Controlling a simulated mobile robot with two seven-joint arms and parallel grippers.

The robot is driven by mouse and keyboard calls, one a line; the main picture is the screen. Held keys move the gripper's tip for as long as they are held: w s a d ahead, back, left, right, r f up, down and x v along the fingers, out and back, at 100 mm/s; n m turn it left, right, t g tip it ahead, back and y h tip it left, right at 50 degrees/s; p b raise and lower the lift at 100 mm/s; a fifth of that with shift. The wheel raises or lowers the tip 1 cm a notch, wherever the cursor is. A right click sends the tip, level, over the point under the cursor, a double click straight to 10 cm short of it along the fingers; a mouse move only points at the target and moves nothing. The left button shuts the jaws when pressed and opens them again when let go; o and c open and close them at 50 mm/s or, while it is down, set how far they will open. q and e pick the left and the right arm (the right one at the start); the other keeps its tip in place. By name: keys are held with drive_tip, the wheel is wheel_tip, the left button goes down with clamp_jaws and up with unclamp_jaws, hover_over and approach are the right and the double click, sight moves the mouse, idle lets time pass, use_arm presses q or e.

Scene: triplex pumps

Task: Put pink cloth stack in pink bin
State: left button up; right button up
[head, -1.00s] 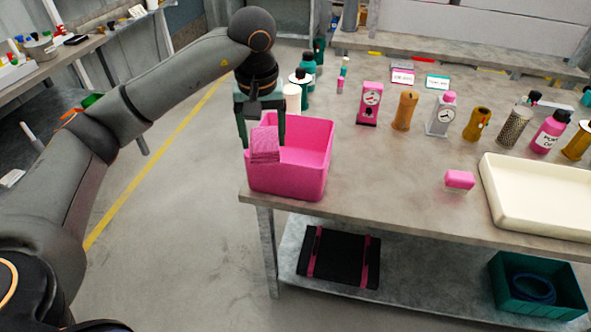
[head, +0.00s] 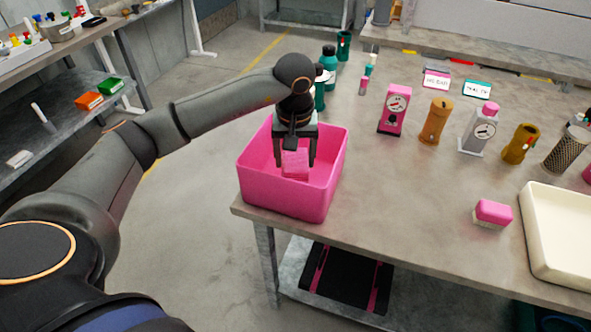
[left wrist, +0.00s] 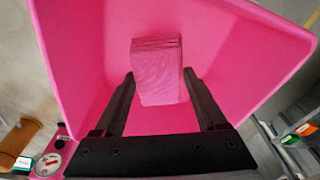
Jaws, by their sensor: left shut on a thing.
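The pink bin (head: 283,198) stands on the near left corner of the workbench, open at the top. My left gripper (head: 295,167) points down into the bin's opening and is shut on the pink cloth stack (head: 297,161). In the left wrist view the folded stack (left wrist: 157,75) sits between the two dark fingers, with the pink bin walls (left wrist: 75,65) around it. I cannot tell whether the stack touches the bin floor. My right gripper is not in view.
A pink-topped block (head: 493,212) and a cream tray (head: 565,225) lie to the right on the workbench (head: 400,190). Teal bottles (head: 328,62) stand behind the bin. A pink gauge device (head: 393,108) and several containers stand farther right. The bench between bin and block is clear.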

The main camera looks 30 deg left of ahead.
sight(295, 162)
use_arm(q)
wheel_tip(295, 162, down, 4)
drive_tip(key=shift+r, duration=0.1)
drive_tip(key=shift+f, duration=0.2)
drive_tip(key=o, duration=1.4)
drive_tip(key=shift+r, duration=0.1)
